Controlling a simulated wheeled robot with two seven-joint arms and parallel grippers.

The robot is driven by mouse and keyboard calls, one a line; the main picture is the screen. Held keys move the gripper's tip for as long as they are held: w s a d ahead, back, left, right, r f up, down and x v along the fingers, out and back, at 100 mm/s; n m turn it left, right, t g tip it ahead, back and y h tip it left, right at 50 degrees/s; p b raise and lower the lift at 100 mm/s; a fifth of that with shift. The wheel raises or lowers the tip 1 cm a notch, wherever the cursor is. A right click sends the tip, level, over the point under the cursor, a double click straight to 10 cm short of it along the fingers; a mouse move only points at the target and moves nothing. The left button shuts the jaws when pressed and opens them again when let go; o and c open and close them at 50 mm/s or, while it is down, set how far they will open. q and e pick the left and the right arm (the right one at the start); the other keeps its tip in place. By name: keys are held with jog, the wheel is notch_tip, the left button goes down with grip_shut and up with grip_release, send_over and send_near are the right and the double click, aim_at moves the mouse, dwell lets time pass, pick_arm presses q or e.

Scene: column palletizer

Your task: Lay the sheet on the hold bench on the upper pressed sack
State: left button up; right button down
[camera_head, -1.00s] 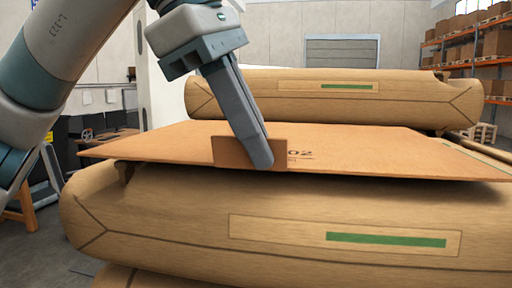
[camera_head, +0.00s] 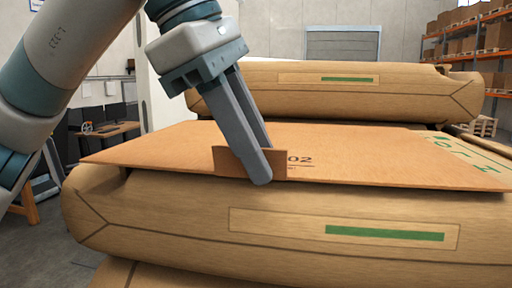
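The brown sheet (camera_head: 370,155) lies flat over the top of the near sack (camera_head: 150,205), with its front corners reaching past the sack's top. A raised tab (camera_head: 228,161) stands at its front edge, and dark print and green marks show on its face. My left gripper (camera_head: 264,166) comes down at the tab, one finger in front of it and one behind. The fingers stand apart, with a gap between them. The sheet appears to touch the sack, but the contact is partly hidden in shadow. My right gripper is not in view.
Another sack (camera_head: 430,97) with a green-striped label lies behind the sheet. Part of a lower sack (camera_head: 150,274) shows beneath the near one. A desk with monitors (camera_head: 105,130) stands at the left, and orange racking (camera_head: 465,50) at the far right.

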pick_arm(q)
jog(key=shift+r, duration=0.15)
jog(key=b+v, duration=0.2)
jog(key=v, duration=1)
dwell(0.5)
